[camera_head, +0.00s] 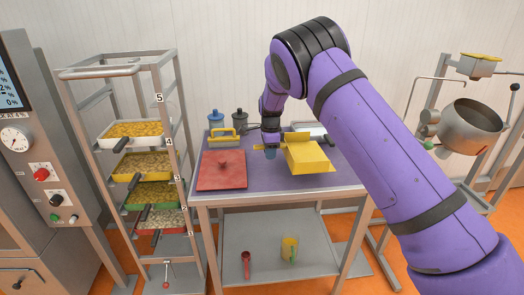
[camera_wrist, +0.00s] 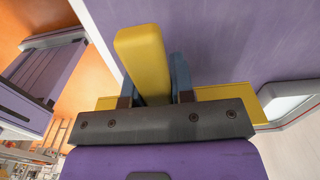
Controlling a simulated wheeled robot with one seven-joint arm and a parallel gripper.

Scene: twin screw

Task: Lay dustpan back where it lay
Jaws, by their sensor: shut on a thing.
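The yellow dustpan (camera_head: 308,156) is over the right half of the purple table top (camera_head: 240,187). My gripper (camera_head: 270,152) is at the left side of the dustpan and is shut on its handle. In the wrist view the yellow handle (camera_wrist: 143,60) stands between the blue fingers of my gripper (camera_wrist: 153,82), and more yellow shows behind the gripper's dark plate. I cannot tell whether the dustpan touches the table or is held just above it.
A red lid-like plate (camera_head: 222,170) lies at the table's front left. A yellow-handled tool (camera_head: 222,138) and dark-lidded jars (camera_head: 240,120) are behind it. A white tray (camera_head: 312,130) is at the back right. A tray rack (camera_head: 150,130) stands left. Purple surface is clear before the dustpan.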

